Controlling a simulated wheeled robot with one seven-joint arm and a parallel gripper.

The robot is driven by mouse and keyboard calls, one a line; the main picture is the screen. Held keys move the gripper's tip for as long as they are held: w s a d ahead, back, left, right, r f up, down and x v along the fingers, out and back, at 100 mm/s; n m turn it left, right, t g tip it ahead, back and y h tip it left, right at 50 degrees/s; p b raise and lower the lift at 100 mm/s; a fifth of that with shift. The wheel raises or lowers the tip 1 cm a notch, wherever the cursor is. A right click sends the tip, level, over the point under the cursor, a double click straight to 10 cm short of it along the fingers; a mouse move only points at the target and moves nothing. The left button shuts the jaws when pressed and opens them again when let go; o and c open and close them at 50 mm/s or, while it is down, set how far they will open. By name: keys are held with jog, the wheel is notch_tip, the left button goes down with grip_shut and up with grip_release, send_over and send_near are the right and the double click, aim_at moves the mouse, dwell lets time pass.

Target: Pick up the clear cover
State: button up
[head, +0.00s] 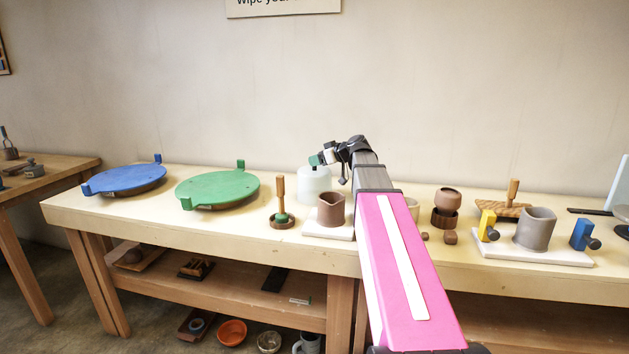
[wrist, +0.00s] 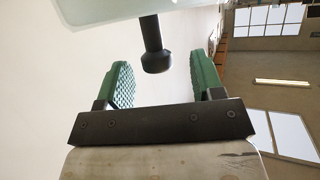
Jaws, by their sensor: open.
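The clear cover (head: 314,187) is a pale, see-through dome standing towards the back of the bench, left of my arm in the head view. In the wrist view its pale wall (wrist: 110,8) fills the top edge, and its black knob (wrist: 155,58) on a short stem points towards me. My gripper (head: 318,159) is at the top of the cover. In the wrist view my gripper (wrist: 163,72) is open, with green ribbed fingers on either side of the knob and a gap at each side. The knob's depth between the fingers is hard to tell. The head view hides the knob behind the gripper.
Pots and clamps stand right of my arm.

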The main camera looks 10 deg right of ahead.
jog(key=x, duration=0.4)
jog(key=shift+w+r, duration=0.1)
jog(key=shift+w, duration=0.15)
grip_shut()
jog(key=shift+r, duration=0.1)
jog(key=shift+r, duration=0.45)
notch_tip(320, 180, up, 3)
jog(key=shift+r, duration=0.2)
jog(key=s+a+r, duration=0.6)
jog(key=s+a, duration=0.1)
jog(key=s, duration=0.2)
jog(key=shift+a+r, duration=0.25)
jog(key=shift+a, duration=0.1)
jog(key=shift+w, duration=0.1)
